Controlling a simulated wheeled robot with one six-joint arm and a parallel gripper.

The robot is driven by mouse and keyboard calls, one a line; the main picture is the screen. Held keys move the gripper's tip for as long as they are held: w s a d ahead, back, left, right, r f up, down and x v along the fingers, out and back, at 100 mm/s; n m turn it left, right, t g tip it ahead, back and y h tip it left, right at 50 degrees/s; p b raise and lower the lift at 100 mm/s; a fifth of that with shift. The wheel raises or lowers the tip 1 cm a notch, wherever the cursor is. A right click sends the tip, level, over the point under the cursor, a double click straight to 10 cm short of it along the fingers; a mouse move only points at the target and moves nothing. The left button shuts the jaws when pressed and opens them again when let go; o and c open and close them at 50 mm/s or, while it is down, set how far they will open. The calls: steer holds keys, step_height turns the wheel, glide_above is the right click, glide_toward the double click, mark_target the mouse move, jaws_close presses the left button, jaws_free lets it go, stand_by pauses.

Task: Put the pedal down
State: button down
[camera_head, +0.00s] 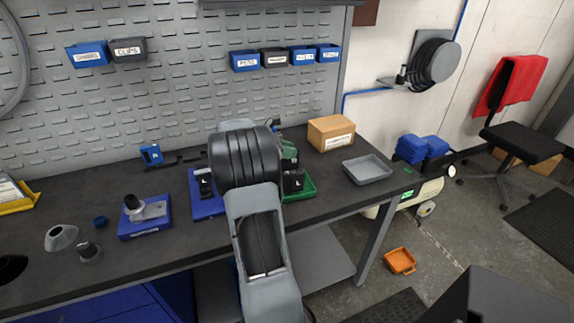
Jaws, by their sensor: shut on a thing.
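My arm reaches over the bench, and its wrist hides the middle of the bench. My gripper is hidden behind the arm, so I cannot see its jaws or anything in them. A small black part marked "L" (205,185) sits on a blue tray (203,211) left of my arm. Another black part marked "L" (296,184) stands in a green tray (307,191) right of my arm. Both may be pedals; I cannot tell for sure. A green object (288,151) shows partly behind my wrist.
A blue fixture (130,230) with a metal part stands on the left, near a grey cone (61,237) and a small cylinder (88,250). A cardboard box (331,133) and an empty grey tray (367,170) are at the right. An orange bin (401,261) lies on the floor.

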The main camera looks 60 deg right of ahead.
mark_target(288, 163)
steer(key=shift+f, duration=2.4)
steer(key=shift+f, duration=0.2)
steer(key=c, duration=1)
jaws_free()
steer(key=shift+o, duration=0.2)
